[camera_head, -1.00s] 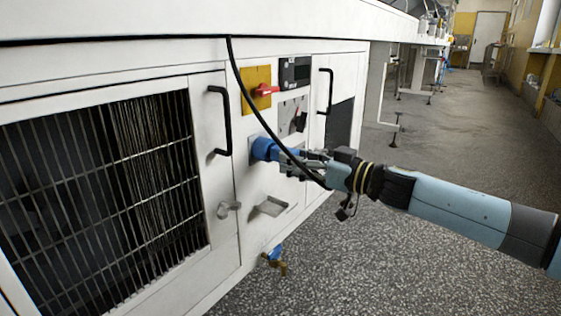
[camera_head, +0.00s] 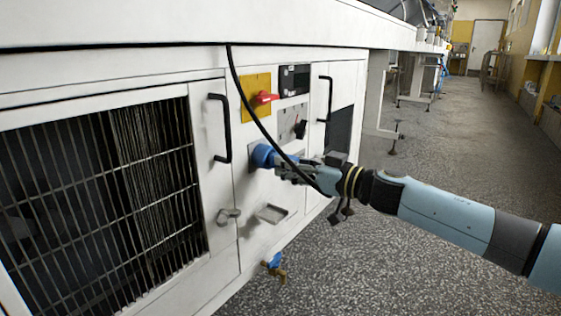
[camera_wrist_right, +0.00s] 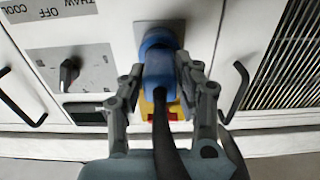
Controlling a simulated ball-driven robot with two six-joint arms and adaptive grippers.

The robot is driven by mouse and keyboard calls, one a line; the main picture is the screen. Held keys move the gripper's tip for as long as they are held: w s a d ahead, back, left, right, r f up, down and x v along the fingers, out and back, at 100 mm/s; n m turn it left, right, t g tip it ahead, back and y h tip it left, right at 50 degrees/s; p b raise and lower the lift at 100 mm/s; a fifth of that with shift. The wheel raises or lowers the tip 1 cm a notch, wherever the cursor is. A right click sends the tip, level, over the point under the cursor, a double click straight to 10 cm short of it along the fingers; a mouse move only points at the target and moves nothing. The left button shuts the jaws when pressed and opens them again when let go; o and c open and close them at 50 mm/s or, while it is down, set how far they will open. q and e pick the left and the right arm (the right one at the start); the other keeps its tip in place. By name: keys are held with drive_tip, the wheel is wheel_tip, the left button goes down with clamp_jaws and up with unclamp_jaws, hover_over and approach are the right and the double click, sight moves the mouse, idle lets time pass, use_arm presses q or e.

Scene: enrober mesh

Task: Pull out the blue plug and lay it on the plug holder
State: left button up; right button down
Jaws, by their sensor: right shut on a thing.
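The blue plug (camera_wrist_right: 158,72) sits at the blue socket (camera_head: 262,155) on the white machine front, with its black cable (camera_head: 244,100) trailing from its back end. I cannot tell any gap between plug and socket. My right gripper (camera_head: 288,168) is shut on the plug, one finger on each side of it; it also shows in the wrist view (camera_wrist_right: 160,85). The plug holder appears to be the small empty metal tray (camera_head: 271,213) on the panel just below the socket. My left gripper is not in view.
A red switch on a yellow plate (camera_head: 250,86) is above the socket, crossed by the cable. Black door handles (camera_head: 222,128) stick out on both sides. A metal latch (camera_head: 229,216) and a brass valve (camera_head: 276,266) are lower down. Open floor lies to the right.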

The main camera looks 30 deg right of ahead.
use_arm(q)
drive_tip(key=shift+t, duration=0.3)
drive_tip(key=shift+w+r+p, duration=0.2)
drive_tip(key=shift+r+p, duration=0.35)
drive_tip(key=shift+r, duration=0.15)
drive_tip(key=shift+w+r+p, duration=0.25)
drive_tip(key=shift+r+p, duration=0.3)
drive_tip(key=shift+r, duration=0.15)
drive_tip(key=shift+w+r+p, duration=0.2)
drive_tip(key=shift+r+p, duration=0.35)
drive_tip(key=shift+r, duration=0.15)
use_arm(e)
drive_tip(key=shift+v, duration=3)
